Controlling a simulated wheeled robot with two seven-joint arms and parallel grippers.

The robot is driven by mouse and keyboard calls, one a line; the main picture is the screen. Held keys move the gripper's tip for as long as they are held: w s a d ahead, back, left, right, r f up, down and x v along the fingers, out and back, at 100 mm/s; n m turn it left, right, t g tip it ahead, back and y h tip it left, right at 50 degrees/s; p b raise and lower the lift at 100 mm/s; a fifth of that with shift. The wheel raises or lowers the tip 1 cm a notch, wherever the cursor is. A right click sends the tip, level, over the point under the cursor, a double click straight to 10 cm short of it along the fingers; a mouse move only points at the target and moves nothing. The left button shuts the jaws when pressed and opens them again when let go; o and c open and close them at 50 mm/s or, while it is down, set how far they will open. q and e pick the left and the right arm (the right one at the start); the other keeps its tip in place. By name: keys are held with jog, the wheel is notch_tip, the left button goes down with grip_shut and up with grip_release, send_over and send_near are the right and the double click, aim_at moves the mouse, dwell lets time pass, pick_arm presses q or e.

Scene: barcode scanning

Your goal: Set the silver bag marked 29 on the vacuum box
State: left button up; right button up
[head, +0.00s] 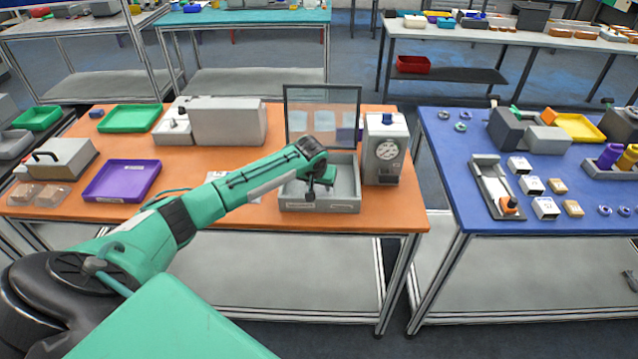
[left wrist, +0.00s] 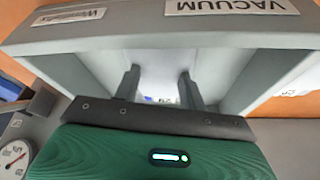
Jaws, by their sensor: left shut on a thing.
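The vacuum box (head: 345,206) is a grey open tray on the orange table with its clear lid raised at the back. Its wall (left wrist: 130,30), with a "VACUUM" label, spans the left wrist view. My left gripper (head: 318,192) is over the inside of the box, pointing down. In the left wrist view its fingers (left wrist: 160,85) are shut on a pale, shiny piece, apparently the silver bag (left wrist: 159,72). A small blue-and-white mark shows low between the fingers, too small to read. Most of the bag is hidden. My right gripper is not in view.
A grey unit with a gauge (head: 387,150) stands close to the box's right. A purple tray (head: 100,193), a green tray (head: 130,128) and a large grey machine (head: 228,122) are on the left. A blue table (head: 460,205) with several objects stands at right.

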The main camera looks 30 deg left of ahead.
pick_arm(q)
jog(key=o, duration=0.9)
jog(key=shift+o, duration=0.5)
jog(key=shift+r, duration=0.25)
jog(key=b+v, duration=0.2)
jog(key=v, duration=0.9)
jog(key=shift+s+r, duration=0.25)
jog(key=shift+d, duration=0.15)
